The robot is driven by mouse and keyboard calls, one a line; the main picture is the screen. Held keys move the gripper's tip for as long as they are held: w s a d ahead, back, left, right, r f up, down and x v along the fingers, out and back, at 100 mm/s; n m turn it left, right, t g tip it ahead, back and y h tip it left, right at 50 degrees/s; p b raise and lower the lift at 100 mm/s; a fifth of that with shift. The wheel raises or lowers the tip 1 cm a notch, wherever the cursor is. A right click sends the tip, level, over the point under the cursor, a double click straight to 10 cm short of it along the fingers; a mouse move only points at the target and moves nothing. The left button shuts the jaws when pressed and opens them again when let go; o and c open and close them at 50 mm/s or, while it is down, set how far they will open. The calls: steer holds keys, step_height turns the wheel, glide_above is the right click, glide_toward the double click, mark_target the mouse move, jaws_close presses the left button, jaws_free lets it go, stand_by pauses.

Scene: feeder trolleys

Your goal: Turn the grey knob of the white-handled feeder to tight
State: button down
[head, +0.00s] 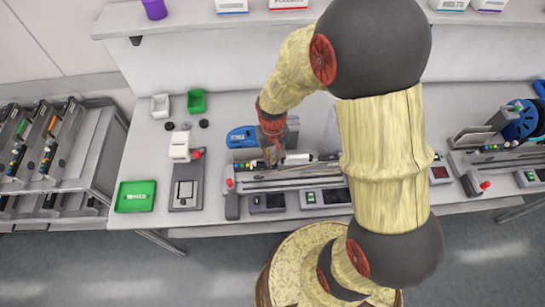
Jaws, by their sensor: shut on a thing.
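My gripper (273,157) points down over the left part of a long grey feeder station (290,184) on the bench. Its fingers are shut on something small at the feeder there. A feeder with a white part (298,159), which looks like the white handle, lies along the station just right of the fingers. The grey knob is hidden by the fingers or too small to make out, so I cannot tell its setting. My arm covers the right part of the station.
A grey fixture (185,190), a green tray (135,196), and small white (160,106) and green (196,102) bins are to the left. Feeder trolleys (75,165) stand far left. A blue reel (522,120) sits at far right.

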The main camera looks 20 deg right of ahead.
steer(key=c, duration=1.7)
jaws_free()
steer(key=shift+c, duration=0.2)
steer(key=shift+r, duration=4)
